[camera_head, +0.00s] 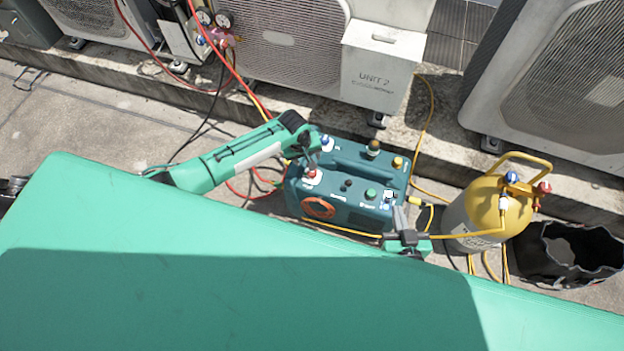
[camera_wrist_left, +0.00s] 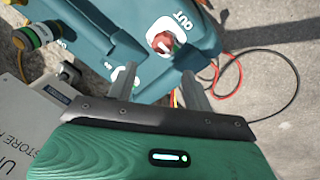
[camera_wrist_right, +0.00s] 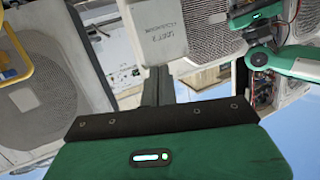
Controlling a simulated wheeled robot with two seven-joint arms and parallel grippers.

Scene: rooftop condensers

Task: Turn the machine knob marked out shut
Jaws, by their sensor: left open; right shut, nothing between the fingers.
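The machine (camera_head: 345,208) is a dark teal box with a handle and several knobs, standing on the ground in the head view. The red knob marked OUT (camera_wrist_left: 165,41) sits on a white label in the left wrist view. Contact cannot be told. My right gripper (camera_head: 399,212) is shut and empty, near the machine's right front corner.
A yellow-topped cylinder (camera_head: 477,213) with blue and red valves stands right of the machine, beside an open black bag (camera_head: 567,250). Yellow and red hoses lie around the machine. Condenser units (camera_head: 285,45) line the back ledge. A blue knob (camera_head: 326,143) stands behind the red one.

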